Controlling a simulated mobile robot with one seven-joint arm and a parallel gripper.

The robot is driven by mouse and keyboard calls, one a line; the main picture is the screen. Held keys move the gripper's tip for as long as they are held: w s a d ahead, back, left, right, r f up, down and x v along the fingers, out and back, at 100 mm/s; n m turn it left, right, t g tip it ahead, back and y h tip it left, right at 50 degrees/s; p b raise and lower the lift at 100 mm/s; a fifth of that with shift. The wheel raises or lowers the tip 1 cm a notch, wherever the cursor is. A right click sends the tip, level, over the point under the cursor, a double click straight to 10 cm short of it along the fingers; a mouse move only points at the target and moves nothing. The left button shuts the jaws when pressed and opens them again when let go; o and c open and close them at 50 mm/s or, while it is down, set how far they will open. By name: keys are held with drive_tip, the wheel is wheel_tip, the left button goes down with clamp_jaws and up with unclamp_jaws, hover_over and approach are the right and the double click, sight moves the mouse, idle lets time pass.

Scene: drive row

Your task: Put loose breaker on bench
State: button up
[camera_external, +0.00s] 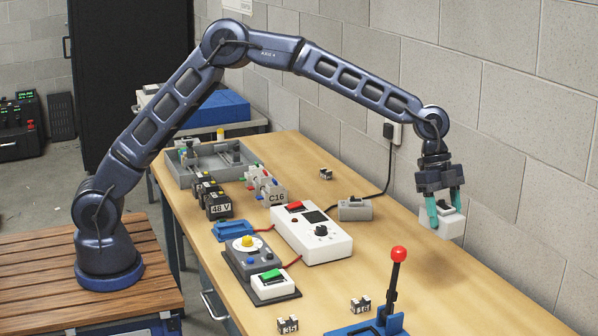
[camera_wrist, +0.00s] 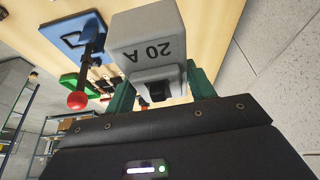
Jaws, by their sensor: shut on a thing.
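The breaker (camera_external: 448,224) is a light grey and white block with a black switch. The wrist view shows the breaker (camera_wrist: 150,30) with "20 A" on its face. My gripper (camera_external: 444,207) is shut on it, with a green finger on each side. It holds the breaker in the air above the right rear part of the wooden bench (camera_external: 390,272), near the block wall. A dark shadow lies on the bench below, and a gap shows between breaker and bench top.
A red-knobbed lever (camera_external: 394,275) on a blue base stands at the front right. A white meter (camera_external: 318,240) and a small grey box (camera_external: 354,209) cabled to a wall socket (camera_external: 391,130) lie left of the breaker. Bench around the shadow is clear.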

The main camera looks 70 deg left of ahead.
drive_tip(key=shift+s+d+m, duration=0.15)
drive_tip(key=shift+s+d, duration=0.1)
drive_tip(key=shift+d, duration=0.25)
drive_tip(key=shift+s+d+m, duration=0.15)
drive_tip(key=shift+s+d, duration=0.1)
drive_tip(key=shift+d, duration=0.25)
wheel_tip(320, 180, down, 20)
drive_tip(key=shift+r, duration=0.1)
drive_tip(key=shift+f, duration=0.2)
drive_tip(key=o, duration=1.2)
